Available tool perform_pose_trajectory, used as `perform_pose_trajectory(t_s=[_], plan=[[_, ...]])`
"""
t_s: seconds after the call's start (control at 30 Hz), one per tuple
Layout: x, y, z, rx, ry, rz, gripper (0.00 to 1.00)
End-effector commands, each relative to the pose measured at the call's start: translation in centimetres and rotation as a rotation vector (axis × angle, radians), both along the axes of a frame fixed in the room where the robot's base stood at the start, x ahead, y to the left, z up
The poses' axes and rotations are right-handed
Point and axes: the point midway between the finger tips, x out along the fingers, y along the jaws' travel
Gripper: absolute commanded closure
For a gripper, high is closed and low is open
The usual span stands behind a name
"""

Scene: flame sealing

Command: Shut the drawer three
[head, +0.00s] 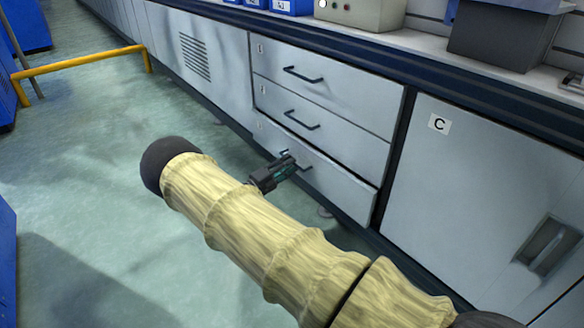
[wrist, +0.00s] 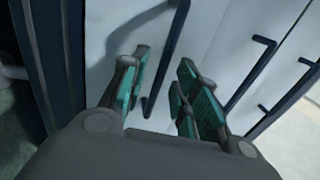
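Drawer three (head: 340,188) is the lowest of three grey drawers in the head view. Its front seems to stand slightly out from the drawers above, with a thin dark gap along its top edge. Its dark bar handle (head: 305,166) is partly hidden by my gripper (head: 287,165), which is right at it. In the wrist view, my gripper (wrist: 162,85) has its green-padded fingers spread apart. The handle (wrist: 167,55) shows between and beyond them. I cannot tell whether a finger touches it.
The middle drawer (head: 345,135) and top drawer (head: 350,85) above look closed. A cabinet door marked C (head: 465,190) is at right. A yellow rail (head: 85,60) stands at upper left. The green floor (head: 90,180) at left is clear.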

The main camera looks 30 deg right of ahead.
Motion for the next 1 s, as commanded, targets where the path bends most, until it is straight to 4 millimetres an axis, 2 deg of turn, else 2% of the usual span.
perform_pose_trajectory(t_s=[0.2, 0.57, 0.73, 1.0], plan=[[0.1, -1.8, 0.3, -0.001, 0.0, -0.001, 0.7], [0.2, -2.2, 0.5, 0.0, 0.0, 0.0, 0.7], [0.2, -2.2, 0.5, 0.0, 0.0, 0.0, 0.99], [0.1, -2.2, 0.4, 0.0, 0.0, -0.001, 1.0]])
